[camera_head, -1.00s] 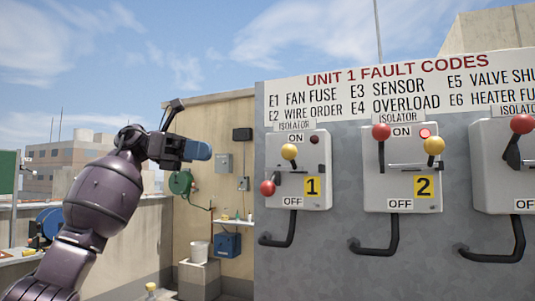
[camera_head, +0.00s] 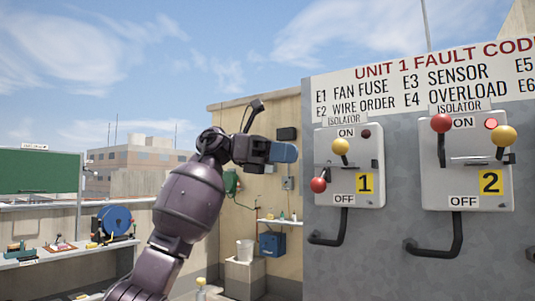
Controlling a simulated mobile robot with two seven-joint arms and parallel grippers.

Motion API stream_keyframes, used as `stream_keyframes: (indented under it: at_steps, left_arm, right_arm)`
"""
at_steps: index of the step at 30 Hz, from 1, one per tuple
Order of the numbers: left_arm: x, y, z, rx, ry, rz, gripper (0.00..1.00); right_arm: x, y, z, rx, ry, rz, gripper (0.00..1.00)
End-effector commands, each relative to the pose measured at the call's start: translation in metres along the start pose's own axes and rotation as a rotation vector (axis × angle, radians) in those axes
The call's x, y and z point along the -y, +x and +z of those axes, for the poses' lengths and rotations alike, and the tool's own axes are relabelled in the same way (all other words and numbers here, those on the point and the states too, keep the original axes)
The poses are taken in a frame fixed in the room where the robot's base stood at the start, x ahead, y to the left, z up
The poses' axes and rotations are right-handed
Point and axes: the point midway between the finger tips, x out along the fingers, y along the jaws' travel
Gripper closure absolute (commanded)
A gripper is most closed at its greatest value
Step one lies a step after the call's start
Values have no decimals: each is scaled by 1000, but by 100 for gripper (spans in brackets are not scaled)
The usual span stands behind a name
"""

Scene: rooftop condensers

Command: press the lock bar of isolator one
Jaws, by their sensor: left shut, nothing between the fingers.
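Isolator one (camera_head: 373,165) is a light grey box marked 1 on the grey panel. Its red knob (camera_head: 318,185) is low at the left, beside the OFF end. A yellow knob (camera_head: 340,146) stands near ON, above a thin horizontal bar (camera_head: 352,163) across the box front. Its lamp (camera_head: 366,133) is dark. My left gripper (camera_head: 285,152) has a blue tip and is shut and empty. In the picture it lies just left of isolator one, apart from it; the depth between them is hard to tell. My right gripper is out of view.
Isolator two (camera_head: 435,185) is to the right, with its red knob (camera_head: 441,123) up and lamp lit. Black bent handles (camera_head: 333,235) hang below the boxes. A bench (camera_head: 65,252) with tools and a green board (camera_head: 38,171) are at the left.

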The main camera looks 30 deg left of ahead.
Motion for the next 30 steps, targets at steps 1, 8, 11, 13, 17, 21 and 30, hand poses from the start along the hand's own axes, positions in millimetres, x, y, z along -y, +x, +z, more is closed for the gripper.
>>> stream_keyframes:
  at_steps: [1,8,11,13,17,21,30]
  left_arm:
    - [0,11,-1,1,0,-4,100]
    - [0,43,7,1,0,-3,100]
    - [0,52,10,1,-1,-2,100]
    - [0,55,11,1,0,-1,100]
    - [0,59,13,1,0,0,100]
    - [0,59,13,0,0,1,100]
    - [6,72,19,-1,4,0,100]
  right_arm:
    - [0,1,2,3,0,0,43]
    - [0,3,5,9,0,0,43]
    - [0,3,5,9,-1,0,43]
    - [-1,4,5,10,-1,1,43]
    - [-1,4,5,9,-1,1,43]
    - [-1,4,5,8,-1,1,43]
    - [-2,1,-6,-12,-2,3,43]
